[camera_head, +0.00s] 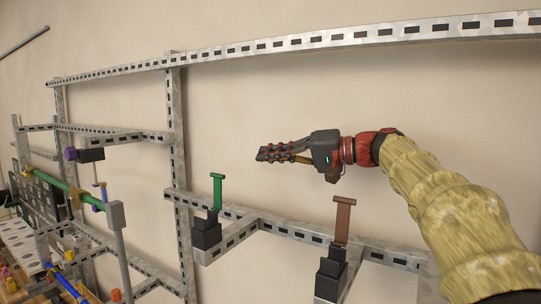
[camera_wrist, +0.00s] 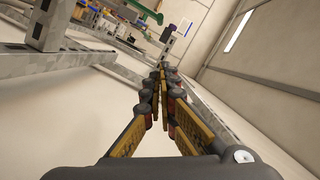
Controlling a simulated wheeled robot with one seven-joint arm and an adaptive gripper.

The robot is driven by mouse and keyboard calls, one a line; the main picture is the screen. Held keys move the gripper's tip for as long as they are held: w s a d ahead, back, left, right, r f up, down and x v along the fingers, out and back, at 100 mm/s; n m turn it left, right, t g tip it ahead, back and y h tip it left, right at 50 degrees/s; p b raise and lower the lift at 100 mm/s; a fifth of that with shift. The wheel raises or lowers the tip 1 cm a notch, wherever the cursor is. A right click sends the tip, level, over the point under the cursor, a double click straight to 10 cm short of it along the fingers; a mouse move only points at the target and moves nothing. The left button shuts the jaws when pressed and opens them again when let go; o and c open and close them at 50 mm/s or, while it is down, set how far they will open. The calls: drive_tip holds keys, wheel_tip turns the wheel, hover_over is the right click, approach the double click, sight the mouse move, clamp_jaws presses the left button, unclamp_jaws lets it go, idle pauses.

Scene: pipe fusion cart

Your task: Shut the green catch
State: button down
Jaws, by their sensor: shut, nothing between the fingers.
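The green catch (camera_head: 217,191) stands upright on a black block (camera_head: 207,232) fixed to the metal rail, left of centre in the head view. Its top has a short crossbar. My gripper (camera_head: 260,154) is shut and empty, with its fingers pointing left. In the head view it appears above and to the right of the green catch, apart from it. In the wrist view the closed fingers (camera_wrist: 160,75) fill the middle. I cannot make out the green catch for certain in the wrist view.
A brown catch (camera_head: 342,219) stands upright on another black block (camera_head: 330,275) to the right, below my arm. Slotted metal rails (camera_head: 300,42) cross the wall. A cart with a green pipe (camera_head: 60,184) and coloured parts stands at the left. The wall area around my gripper is clear.

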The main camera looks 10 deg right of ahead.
sight(217, 192)
drive_tip(key=w+a+f+p, duration=0.1)
drive_tip(key=a+f+p, duration=0.2)
drive_tip(key=a, duration=0.5)
drive_tip(key=shift+w, duration=0.35)
drive_tip(key=shift+s, duration=0.1)
drive_tip(key=shift+a, duration=0.15)
drive_tip(key=shift+s+a+n+h+b, duration=0.2)
drive_tip(key=shift+n+h+b, duration=0.1)
drive_tip(key=shift+n+b, duration=0.4)
drive_tip(key=shift+r+b, duration=0.1)
drive_tip(key=shift+b, duration=0.2)
